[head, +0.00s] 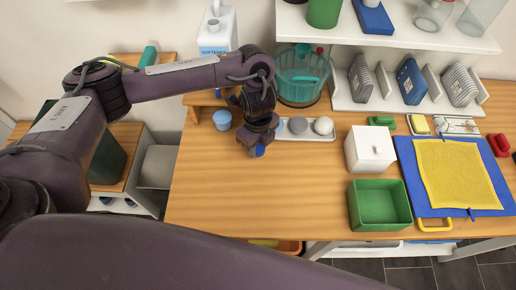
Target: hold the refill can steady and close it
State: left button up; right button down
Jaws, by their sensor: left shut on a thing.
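The refill can (217,40) is a white jug labelled SOFTENER, upright at the back left of the table on a low wooden stand (196,100). A spout or neck shows at its top; I cannot tell for sure whether a cap is on it. My left gripper (258,148) points down over the table, to the right of and nearer than the can, apart from it. It is shut on a small blue thing (259,151), which looks like a cap. The fingers hide part of it. My right gripper is out of view.
A light blue cup (222,120) stands left of the gripper. Behind it are a tray (310,137) with round items and a teal basket (302,95). A white box (369,150), green bin (380,206) and yellow cloth (455,175) lie right. The front middle is clear.

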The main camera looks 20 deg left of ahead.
aim_at(258, 148)
pick_arm(q)
notch_tip(258, 148, up, 15)
jog(key=shift+r+p, duration=0.2)
jog(key=shift+p, duration=0.15)
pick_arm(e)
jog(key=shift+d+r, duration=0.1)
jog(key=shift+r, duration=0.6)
